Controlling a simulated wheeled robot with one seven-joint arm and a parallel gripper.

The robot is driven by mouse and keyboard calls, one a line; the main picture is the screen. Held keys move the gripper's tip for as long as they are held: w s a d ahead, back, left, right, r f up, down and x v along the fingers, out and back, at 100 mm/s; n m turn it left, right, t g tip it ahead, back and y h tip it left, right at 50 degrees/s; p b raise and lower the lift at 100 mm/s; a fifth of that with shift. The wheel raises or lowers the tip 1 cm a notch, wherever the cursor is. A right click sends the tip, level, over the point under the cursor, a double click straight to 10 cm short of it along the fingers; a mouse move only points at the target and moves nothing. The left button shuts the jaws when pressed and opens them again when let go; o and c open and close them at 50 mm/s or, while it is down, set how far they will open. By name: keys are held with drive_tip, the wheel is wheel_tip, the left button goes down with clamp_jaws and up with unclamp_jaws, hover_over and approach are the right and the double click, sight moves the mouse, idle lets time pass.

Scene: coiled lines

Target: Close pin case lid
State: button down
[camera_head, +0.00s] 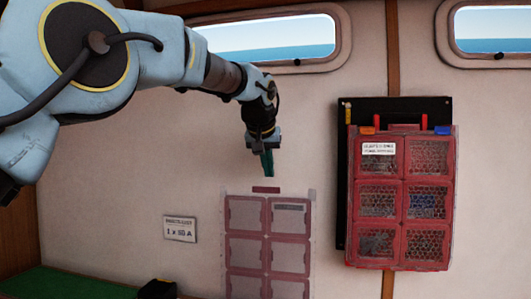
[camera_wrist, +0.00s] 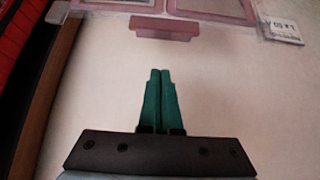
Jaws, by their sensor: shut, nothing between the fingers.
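The pin case (camera_head: 402,200) is a red case with several mesh-windowed compartments, mounted upright on a black backboard (camera_head: 342,190) on the wall at the right of the head view. Its front looks flat against the body, but I cannot tell whether the lid is fully closed. In the wrist view a red edge, which may be the case, shows at the far left. My gripper (camera_head: 267,164) points down in front of the wall, left of the case and apart from it. Its green fingers (camera_wrist: 160,101) are together and empty.
A green surface (camera_head: 60,283) lies at lower left. Two windows (camera_head: 265,38) are above. The wall between gripper and case is clear.

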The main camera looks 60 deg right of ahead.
drive_tip(key=f, duration=0.1)
drive_tip(key=a+p, duration=0.1)
drive_tip(key=f+p, duration=0.1)
drive_tip(key=shift+s+a+f, duration=0.25)
drive_tip(key=shift+a+f, duration=0.1)
drive_tip(key=shift+a, duration=0.05)
idle(0.5)
